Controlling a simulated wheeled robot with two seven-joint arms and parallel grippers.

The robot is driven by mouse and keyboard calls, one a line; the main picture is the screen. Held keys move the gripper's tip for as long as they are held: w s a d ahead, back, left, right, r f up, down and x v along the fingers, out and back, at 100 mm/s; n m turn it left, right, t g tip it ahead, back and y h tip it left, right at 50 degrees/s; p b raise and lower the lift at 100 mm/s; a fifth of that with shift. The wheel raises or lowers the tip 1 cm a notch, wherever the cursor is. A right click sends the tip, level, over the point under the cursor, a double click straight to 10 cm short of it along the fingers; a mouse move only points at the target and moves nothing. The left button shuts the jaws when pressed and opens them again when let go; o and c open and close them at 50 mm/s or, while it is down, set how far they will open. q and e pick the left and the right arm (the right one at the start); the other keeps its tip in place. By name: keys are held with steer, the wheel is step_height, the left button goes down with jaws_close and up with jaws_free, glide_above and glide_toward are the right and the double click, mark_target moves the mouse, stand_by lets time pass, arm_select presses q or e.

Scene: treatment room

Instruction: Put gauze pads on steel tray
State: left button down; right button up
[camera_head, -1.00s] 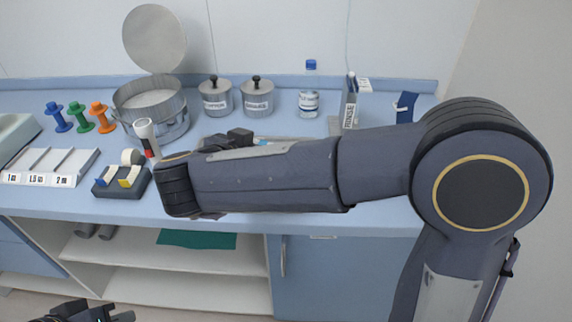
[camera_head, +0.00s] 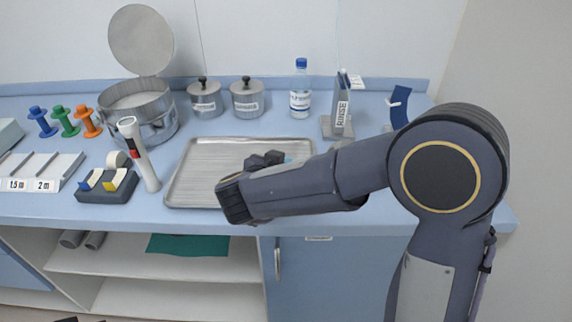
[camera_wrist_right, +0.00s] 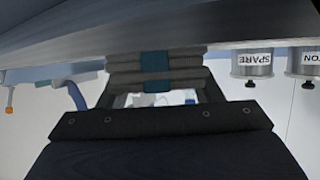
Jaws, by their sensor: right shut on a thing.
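The steel tray (camera_head: 187,187) lies on the blue counter, with its right part hidden behind my right arm. My right gripper (camera_head: 265,160) is over the tray, mostly hidden by its own wrist in the head view. In the right wrist view the gripper (camera_wrist_right: 158,92) is shut on the gauze pads (camera_wrist_right: 180,67), a pale layered stack with a teal band around it. A grey metal surface fills the top of that view close to the pads; I cannot tell whether they touch it.
A flashlight (camera_head: 138,153) stands left of the tray, beside a tape dispenser (camera_head: 105,188). A lidded steel drum (camera_head: 150,125) and two canisters (camera_head: 205,100) stand behind. A bottle (camera_head: 300,92) and an upright labelled holder (camera_head: 342,112) stand at the back right.

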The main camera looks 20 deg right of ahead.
steer(key=shift+f, duration=0.25)
